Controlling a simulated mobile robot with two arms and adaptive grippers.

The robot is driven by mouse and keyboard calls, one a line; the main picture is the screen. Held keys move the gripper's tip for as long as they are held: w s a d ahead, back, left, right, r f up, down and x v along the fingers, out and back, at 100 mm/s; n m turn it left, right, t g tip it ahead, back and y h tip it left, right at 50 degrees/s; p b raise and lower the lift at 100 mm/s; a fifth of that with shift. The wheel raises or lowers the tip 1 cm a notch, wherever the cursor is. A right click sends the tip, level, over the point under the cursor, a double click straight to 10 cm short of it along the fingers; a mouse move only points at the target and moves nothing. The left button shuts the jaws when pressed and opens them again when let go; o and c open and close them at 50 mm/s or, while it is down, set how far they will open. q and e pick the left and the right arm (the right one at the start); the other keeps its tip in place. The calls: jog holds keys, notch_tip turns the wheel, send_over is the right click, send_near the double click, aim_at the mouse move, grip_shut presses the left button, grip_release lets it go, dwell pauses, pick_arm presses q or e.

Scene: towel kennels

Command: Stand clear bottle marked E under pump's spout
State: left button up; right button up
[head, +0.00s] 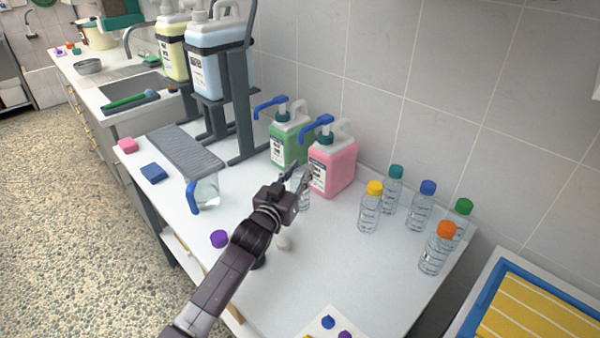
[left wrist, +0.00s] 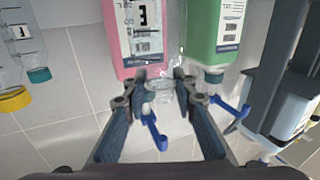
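A pink pump jug (head: 332,165) with a blue spout (head: 316,125) stands against the wall. Its label in the left wrist view (left wrist: 143,30) carries an E, seen upside down. A clear uncapped bottle (head: 303,198) stands in front of this jug, roughly below its spout. My left gripper (head: 298,174) is around the bottle's upper part. In the left wrist view its fingertips (left wrist: 160,78) close in on both sides of the bottle (left wrist: 160,93) and appear to touch it. The bottle's marking is not readable. My right gripper is not in view.
A green pump jug (head: 289,140) stands left of the pink one. Several capped clear bottles, one orange-capped (head: 437,248), stand at the right. A purple cap (head: 219,239) lies near the front edge. A grey stand (head: 240,90) rises at the left. The front right counter is mostly clear.

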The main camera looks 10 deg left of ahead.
pick_arm(q)
jog(key=o, duration=0.4)
jog(key=shift+s+a, duration=0.1)
jog(key=shift+s, duration=0.4)
jog(key=s, duration=0.3)
jog(key=s+a, duration=0.1)
jog(key=s, duration=0.3)
jog(key=s+a, duration=0.1)
jog(key=s, duration=0.2)
jog(key=shift+s, duration=0.4)
jog(key=shift+r, duration=0.15)
